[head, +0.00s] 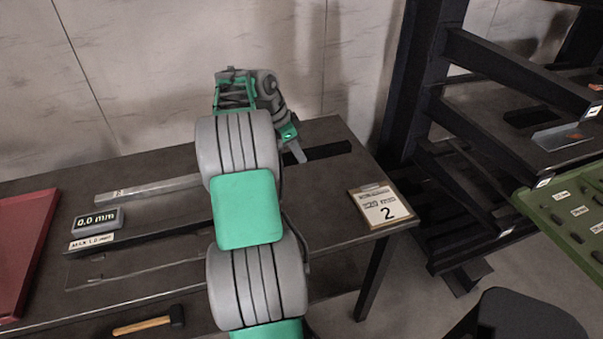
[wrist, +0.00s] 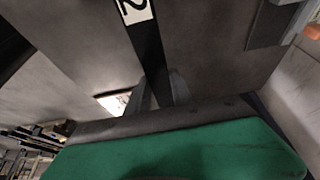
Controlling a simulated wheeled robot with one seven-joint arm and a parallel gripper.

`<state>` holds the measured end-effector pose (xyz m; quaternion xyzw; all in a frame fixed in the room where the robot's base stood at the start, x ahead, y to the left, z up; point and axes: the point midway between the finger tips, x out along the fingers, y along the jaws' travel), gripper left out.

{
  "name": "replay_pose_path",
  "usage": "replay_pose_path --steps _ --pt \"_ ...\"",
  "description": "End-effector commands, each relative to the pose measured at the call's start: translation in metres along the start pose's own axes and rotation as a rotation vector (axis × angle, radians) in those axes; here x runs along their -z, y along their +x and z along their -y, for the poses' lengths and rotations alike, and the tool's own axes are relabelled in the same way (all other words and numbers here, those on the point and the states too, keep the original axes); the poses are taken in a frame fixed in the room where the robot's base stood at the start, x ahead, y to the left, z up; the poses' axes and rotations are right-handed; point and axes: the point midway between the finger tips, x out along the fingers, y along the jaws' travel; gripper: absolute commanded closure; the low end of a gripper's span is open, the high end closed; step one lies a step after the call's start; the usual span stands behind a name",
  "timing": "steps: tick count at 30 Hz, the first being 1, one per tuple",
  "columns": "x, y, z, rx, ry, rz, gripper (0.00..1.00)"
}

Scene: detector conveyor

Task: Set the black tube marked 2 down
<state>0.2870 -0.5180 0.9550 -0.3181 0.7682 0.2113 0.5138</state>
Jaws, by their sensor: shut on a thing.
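The black tube marked 2 (head: 325,151) is a long dark bar. In the head view its right end sticks out beyond my gripper (head: 298,152), over the back right of the table. In the wrist view the tube (wrist: 147,48) runs up between my gripper's fingers (wrist: 159,94), with a white label marked 2 near the top edge. My gripper is shut on the tube. My arm hides much of the tube in the head view. I cannot tell whether the tube touches the table.
The table (head: 330,200) carries a clipboard marked 2 (head: 380,208), a silver bar (head: 150,189), a 0,0 mm display (head: 97,220), a dark rail (head: 150,236), a mallet (head: 150,325) and a red tray (head: 20,245). A dark rack (head: 510,65) stands right, with a green tray (head: 570,215).

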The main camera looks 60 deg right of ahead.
Motion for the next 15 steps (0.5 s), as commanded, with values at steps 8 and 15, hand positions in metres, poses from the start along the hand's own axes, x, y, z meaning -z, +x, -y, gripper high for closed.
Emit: replay_pose_path --steps 8,15 --pt "-0.017 0.043 -0.001 -0.002 0.001 -0.001 1.00" --pt "-0.033 0.081 -0.001 -0.002 -0.001 0.000 1.00"
